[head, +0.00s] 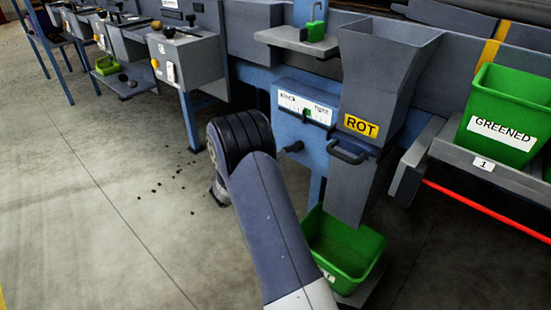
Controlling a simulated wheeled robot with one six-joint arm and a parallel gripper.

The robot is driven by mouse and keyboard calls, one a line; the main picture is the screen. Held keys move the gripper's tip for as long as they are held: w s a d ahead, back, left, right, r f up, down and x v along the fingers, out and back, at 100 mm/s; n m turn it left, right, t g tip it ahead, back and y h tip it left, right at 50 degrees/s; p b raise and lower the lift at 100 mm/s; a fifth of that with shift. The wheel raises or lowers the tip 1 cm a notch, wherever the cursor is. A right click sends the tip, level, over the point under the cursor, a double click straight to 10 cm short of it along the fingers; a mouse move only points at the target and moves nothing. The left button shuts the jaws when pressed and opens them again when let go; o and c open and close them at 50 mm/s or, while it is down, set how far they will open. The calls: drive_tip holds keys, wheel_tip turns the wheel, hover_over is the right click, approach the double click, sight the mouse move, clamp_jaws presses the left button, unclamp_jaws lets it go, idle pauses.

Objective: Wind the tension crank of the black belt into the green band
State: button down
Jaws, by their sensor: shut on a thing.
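A white gauge (305,107) sits on the blue panel, with lettering that seems to read slack at the left and tight at the right. A small green band (307,112) shows near its middle; I cannot make out where the pointer stands. The black belt cannot be told apart here. My arm rises from the bottom and bends left of the panel. My gripper does not show; its end is hidden behind my own arm.
A grey chute labelled ROT (361,126) with a dark bar handle (348,154) stands right of the panel, above a green bin (345,247). A green GREENED crate (505,115) sits on a shelf at the right. Dark crumbs litter the open floor (110,200) at the left.

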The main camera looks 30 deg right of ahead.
drive_tip(key=shift+r, duration=0.1)
drive_tip(key=c, duration=1.3)
unclamp_jaws()
drive_tip(key=shift+o, duration=0.2)
drive_tip(key=shift+a, duration=0.1)
drive_tip(key=p+v, duration=0.3)
drive_tip(key=v, duration=0.7)
drive_tip(key=shift+a, duration=0.3)
drive_tip(key=shift+s, duration=0.15)
